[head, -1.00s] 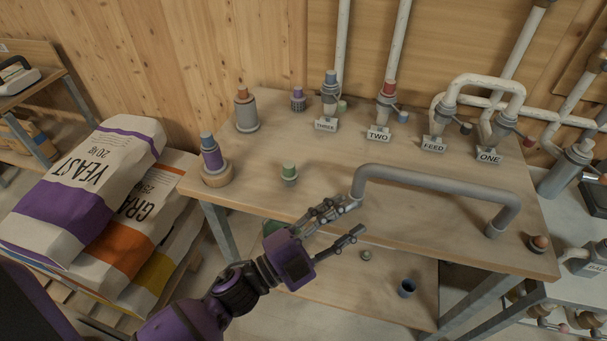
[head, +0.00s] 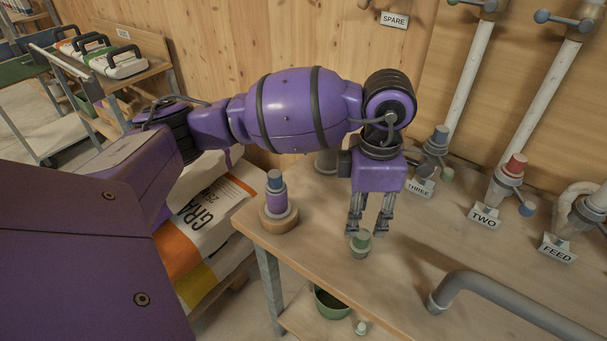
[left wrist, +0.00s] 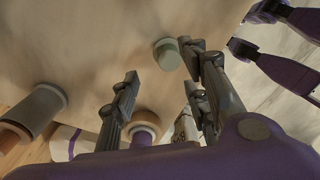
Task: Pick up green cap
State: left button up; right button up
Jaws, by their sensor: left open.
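The green cap (head: 361,239) sits upright on a short grey base on the workbench, near its front edge. My left gripper (head: 370,229) points down just behind it and slightly to the right. Its fingers are open and empty, and one finger is partly behind the cap in the head view. In the left wrist view the green cap (left wrist: 168,53) shows beyond the open left fingers (left wrist: 163,66), closer to the right finger. Whether that finger touches it I cannot tell.
A blue-topped purple piece on a wooden ring (head: 278,214) stands left of the gripper. Labelled pipe fittings (head: 507,180) line the back. A green bucket (head: 331,303) stands below the bench.

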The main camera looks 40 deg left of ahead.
aim_at(363, 232)
pick_arm(q)
jog(key=shift+w+f, duration=0.25)
jog(key=shift+f, duration=0.6)
jog(key=shift+s+d+f, duration=0.2)
jog(key=shift+s+f, duration=0.55)
jog(key=f, duration=0.3)
jog(key=shift+w+d+f+p, duration=0.25)
jog(key=shift+f+p, duration=0.1)
jog(key=shift+p, duration=0.05)
jog(key=shift+s+f, duration=0.1)
pick_arm(e)
jog(key=shift+a+r, duration=0.1)
jog(key=shift+r, duration=0.2)
pick_arm(q)
jog(key=c, duration=1.1)
jog(key=shift+o, duration=0.2)
pick_arm(e)
jog(key=shift+w+r, duration=0.25)
jog(key=shift+w, duration=0.3)
